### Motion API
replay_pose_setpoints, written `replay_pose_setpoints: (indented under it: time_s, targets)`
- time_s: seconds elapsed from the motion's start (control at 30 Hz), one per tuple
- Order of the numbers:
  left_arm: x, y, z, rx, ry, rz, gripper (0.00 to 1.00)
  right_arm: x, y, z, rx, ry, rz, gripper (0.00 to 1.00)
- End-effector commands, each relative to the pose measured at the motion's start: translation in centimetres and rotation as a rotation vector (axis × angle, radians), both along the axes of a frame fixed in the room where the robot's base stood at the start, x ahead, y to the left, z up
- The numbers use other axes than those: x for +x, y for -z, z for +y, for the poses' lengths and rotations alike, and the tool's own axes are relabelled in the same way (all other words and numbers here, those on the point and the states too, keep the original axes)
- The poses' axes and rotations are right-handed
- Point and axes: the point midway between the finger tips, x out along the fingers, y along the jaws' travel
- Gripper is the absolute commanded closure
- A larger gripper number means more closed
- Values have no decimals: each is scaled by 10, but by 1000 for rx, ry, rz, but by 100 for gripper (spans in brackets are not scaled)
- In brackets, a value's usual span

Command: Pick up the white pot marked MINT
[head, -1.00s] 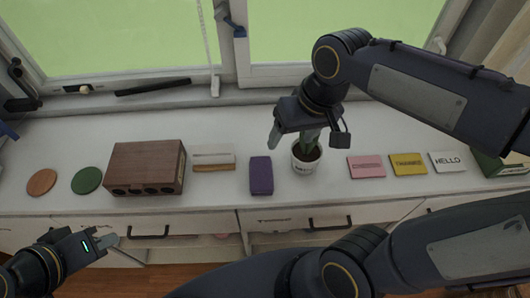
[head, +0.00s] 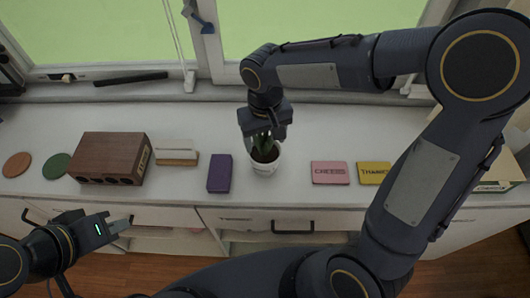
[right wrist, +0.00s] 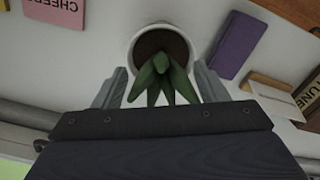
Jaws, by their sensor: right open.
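The white pot (head: 265,167) holds dark soil and a green plant and stands upright on the white counter. Its marking is not readable now. In the right wrist view the pot (right wrist: 134,42) shows its round rim between and beyond the fingertips. My right gripper (head: 262,140) is above the pot, open, with its fingers on either side of the plant's leaves (right wrist: 160,80). In the right wrist view its fingers (right wrist: 165,88) appear apart, not closed on the pot. My left gripper (head: 118,222) is low at the left, in front of the drawers, away from the pot; its opening is unclear.
Left of the pot lie a purple block (head: 219,173), a white-and-tan box (head: 176,152), a brown wooden box (head: 113,158) and green (head: 57,166) and orange (head: 17,165) discs. Right are a pink card (head: 329,173) and a yellow card (head: 374,173). The window stands behind.

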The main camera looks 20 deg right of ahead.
Motion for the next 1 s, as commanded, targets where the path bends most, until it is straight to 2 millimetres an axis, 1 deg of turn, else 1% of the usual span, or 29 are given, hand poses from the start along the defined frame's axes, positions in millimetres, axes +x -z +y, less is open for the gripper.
replay_pose_setpoints:
  time_s: [0.1, 0.27, 0.3, 0.8, 1.0]
  targets:
    - [0, -1, 0, 0, 0, 0, 100, 0, 6, 0, 0, -1, 0, 34]
    - [0, 0, 0, 0, 0, 0, 100, 0, 6, 0, 0, -1, -1, 34]
    - [0, 0, 0, 0, 0, 0, 100, 0, 6, 0, 0, -1, -1, 35]
    - [0, 0, 0, 0, 0, 0, 100, 0, 6, 0, 1, -1, -1, 100]
    - [0, 0, 0, 0, 0, 0, 100, 0, 5, 0, 2, 0, -3, 100]
